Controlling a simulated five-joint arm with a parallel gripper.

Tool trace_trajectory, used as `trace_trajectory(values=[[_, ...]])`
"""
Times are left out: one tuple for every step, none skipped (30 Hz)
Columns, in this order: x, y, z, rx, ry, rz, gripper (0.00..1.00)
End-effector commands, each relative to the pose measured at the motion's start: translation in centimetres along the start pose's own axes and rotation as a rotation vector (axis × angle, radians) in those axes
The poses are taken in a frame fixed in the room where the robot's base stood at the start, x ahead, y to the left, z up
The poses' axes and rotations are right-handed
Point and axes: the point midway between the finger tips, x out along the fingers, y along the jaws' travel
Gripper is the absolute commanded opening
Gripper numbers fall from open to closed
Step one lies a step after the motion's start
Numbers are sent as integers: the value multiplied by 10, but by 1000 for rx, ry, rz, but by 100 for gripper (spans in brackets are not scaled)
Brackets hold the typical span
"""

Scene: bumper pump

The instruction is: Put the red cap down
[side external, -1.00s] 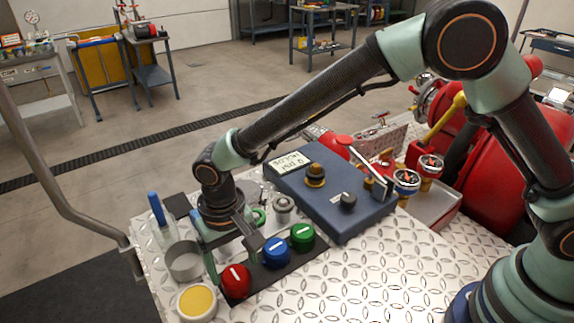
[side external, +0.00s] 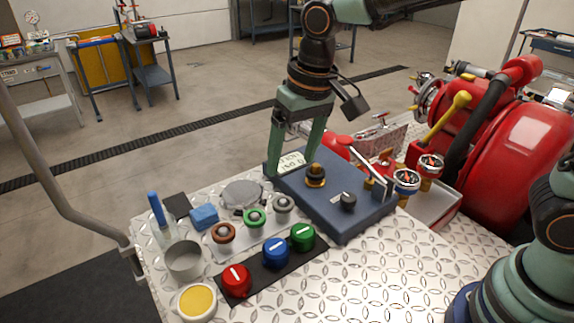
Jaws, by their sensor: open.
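The red cap (side external: 236,280) sits on the left end of a black strip (side external: 256,277), with a white mark on its top. The blue cap (side external: 275,251) and the green cap (side external: 302,236) stand beside it in a row on the same strip. My gripper (side external: 292,172) is open and empty, pointing down over the back left part of the blue panel box (side external: 345,214). It is well behind and above the red cap, and apart from it. Whether the fingertips touch the box, I cannot tell.
Behind the caps are brown (side external: 223,234), green-ringed (side external: 255,217) and grey (side external: 283,205) fittings. A metal cup (side external: 184,261), a yellow-filled dish (side external: 197,301), a blue sponge (side external: 204,217) and a blue-handled brush (side external: 156,210) stand left. The front right of the tread plate (side external: 370,285) is clear.

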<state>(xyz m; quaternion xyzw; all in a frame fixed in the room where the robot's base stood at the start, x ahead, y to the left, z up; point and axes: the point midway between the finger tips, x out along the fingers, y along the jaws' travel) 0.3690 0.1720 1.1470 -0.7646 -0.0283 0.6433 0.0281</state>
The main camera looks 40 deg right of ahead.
Motion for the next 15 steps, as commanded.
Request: trace_trajectory(values=[[-13, 21, 2, 9, 35, -5, 82], [-18, 32, 4, 8, 51, -6, 82], [-25, 46, 8, 7, 74, -6, 82], [-30, 56, 11, 6, 92, -5, 82], [-35, 66, 14, 5, 110, -4, 82], [-40, 79, 19, 4, 135, -1, 82], [-44, 89, 24, 3, 151, 2, 82], [-47, 98, 28, 2, 169, 7, 82], [-50, 110, 35, 0, 191, 13, 82], [-52, 118, 40, -1, 208, 19, 82], [-54, 126, 44, -2, 224, 25, 82], [-55, 135, 50, -4, 243, 33, 82], [-56, 140, 55, -6, 256, 39, 82], [-56, 146, 59, -8, 268, 45, 82], [-57, 152, 63, -9, 282, 53, 82]])
